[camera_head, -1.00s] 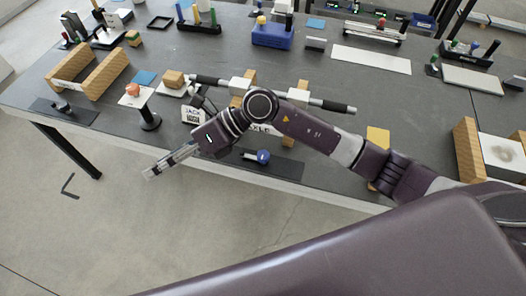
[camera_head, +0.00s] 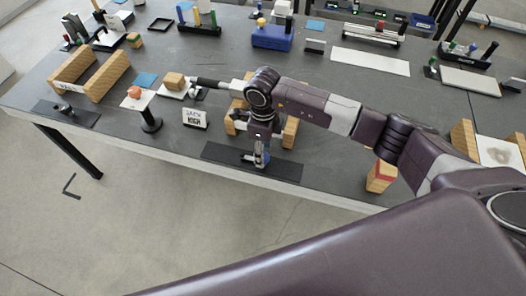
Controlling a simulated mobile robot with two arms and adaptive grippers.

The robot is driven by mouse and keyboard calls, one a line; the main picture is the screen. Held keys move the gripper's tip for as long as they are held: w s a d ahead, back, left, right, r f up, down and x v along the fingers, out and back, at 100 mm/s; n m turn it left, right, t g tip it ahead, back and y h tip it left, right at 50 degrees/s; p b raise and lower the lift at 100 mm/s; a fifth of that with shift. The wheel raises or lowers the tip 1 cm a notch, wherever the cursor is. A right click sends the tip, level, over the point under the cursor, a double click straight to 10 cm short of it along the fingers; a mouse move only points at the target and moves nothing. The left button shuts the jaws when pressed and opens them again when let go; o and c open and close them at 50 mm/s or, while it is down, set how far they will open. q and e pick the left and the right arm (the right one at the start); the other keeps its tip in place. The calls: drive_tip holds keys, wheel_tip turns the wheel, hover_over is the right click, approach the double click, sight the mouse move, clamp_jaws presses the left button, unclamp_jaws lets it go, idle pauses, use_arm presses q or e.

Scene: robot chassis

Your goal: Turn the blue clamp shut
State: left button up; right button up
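The blue clamp (camera_head: 266,156) sits on a dark mat (camera_head: 225,156) at the table's front edge. It is mostly hidden by my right gripper (camera_head: 260,161), whose arm comes in from the right. The gripper points down, with its fingertips at the clamp. I cannot tell whether the fingers are closed on it or only around it. My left gripper is not in view.
A small labelled sign (camera_head: 195,118) stands left of the mat. Wooden blocks (camera_head: 290,132) stand behind it, and another block (camera_head: 381,176) is to the right. A dark fixture (camera_head: 68,109) lies on a mat at far left.

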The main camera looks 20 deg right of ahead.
drive_tip(key=shift+f, duration=1)
drive_tip(key=shift+c, duration=0.4)
clamp_jaws()
